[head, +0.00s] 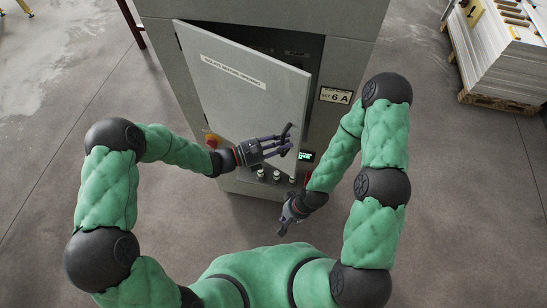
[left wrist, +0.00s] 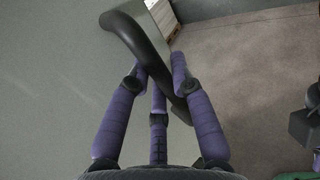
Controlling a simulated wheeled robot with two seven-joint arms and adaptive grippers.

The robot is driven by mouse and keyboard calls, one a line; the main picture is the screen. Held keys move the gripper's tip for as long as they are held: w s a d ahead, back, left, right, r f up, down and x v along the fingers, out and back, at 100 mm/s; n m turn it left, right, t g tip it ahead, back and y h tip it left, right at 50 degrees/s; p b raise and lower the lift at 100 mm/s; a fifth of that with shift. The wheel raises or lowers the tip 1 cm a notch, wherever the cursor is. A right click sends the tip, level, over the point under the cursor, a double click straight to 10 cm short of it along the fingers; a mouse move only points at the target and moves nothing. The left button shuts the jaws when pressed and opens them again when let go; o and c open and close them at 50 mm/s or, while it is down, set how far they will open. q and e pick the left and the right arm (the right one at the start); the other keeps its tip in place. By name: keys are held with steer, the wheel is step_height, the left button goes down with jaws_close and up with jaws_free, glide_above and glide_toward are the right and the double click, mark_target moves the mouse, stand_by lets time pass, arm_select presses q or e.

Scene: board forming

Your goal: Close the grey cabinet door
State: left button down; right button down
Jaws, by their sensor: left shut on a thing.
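The grey cabinet door (head: 228,95) stands ajar in the head view. Its right edge is swung out from the grey cabinet (head: 345,60), and a dark gap shows behind its top. My left gripper (head: 287,141) is at the lower right part of the door. In the left wrist view, the fingers of my left gripper (left wrist: 160,68) are closed around the dark curved door handle (left wrist: 130,33), beside the grey door face. My right gripper (head: 284,227) hangs low in front of the cabinet, apart from the door, and its finger opening is too small to judge.
A red and yellow knob (head: 211,141), several small buttons and a lit green display (head: 306,156) sit on the cabinet's lower front. A pallet with stacked boards (head: 490,55) stands at the right. The concrete floor at the left is clear.

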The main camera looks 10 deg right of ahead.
mark_target(268, 123)
arm_select(q)
steer(key=w+d+n+t+b, duration=0.1)
steer(key=w+d+t+b, duration=0.1)
steer(key=w+d+b, duration=0.3)
steer(key=w+d, duration=0.4)
steer(key=w, duration=0.3)
steer(key=shift+d+n+y+b, duration=0.15)
steer(key=shift+n+y+b, duration=0.15)
steer(key=shift+b, duration=0.1)
steer(key=c, duration=1.1)
jaws_free()
steer(key=shift+w, duration=0.1)
steer(key=shift+a, duration=0.25)
steer(key=shift+d, duration=0.15)
steer(key=v, duration=1.2)
